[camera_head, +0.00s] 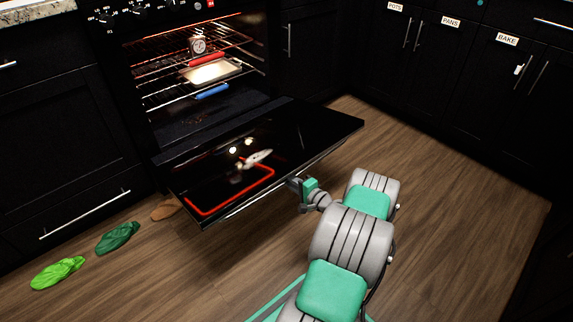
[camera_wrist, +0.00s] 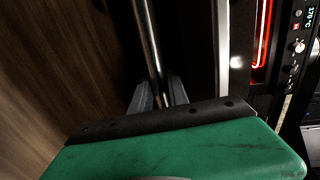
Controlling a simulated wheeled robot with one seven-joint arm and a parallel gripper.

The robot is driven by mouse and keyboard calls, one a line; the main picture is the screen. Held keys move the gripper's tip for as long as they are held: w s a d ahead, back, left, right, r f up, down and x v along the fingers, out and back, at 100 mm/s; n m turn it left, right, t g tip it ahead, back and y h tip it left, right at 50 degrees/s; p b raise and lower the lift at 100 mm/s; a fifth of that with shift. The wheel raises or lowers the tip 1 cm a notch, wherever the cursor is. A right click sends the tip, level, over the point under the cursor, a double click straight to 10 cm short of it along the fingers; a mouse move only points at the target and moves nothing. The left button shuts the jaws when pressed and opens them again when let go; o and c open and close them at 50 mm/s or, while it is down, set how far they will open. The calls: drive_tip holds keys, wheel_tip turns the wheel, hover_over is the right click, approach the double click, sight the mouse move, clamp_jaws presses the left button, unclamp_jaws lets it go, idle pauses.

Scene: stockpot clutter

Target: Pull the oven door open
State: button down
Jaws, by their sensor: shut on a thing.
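The oven door (camera_head: 280,150) is folded down, lying nearly flat in front of the lit oven cavity (camera_head: 200,75). Its handle (camera_head: 262,194) runs along the door's front edge; in the wrist view the handle bar (camera_wrist: 148,40) passes between the fingers. My gripper (camera_head: 298,186) is at the door's front edge, right of its middle, and is shut on the handle. The gripper also shows in the wrist view (camera_wrist: 158,95). The fingertips are partly hidden in the head view.
Oven racks hold a baking dish (camera_head: 211,71) and a dial thermometer (camera_head: 199,46). A bright green cloth (camera_head: 57,273), a dark green cloth (camera_head: 118,237) and a brown item (camera_head: 166,209) lie on the floor at left. Dark cabinets (camera_head: 450,70) line the right; the floor (camera_head: 440,190) there is clear.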

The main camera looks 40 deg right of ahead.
drive_tip(key=f, duration=0.3)
drive_tip(key=shift+d+f, duration=0.2)
drive_tip(key=shift+d, duration=0.1)
drive_tip(key=c, duration=1.6)
unclamp_jaws()
drive_tip(key=shift+d, duration=0.1)
drive_tip(key=o, duration=0.3)
drive_tip(key=shift+a, duration=0.25)
drive_tip(key=s+r+p, duration=0.1)
drive_tip(key=s+p, duration=0.2)
drive_tip(key=s, duration=0.4)
drive_tip(key=shift+s+d, duration=0.15)
drive_tip(key=shift+s, duration=0.2)
drive_tip(key=shift+r, duration=0.1)
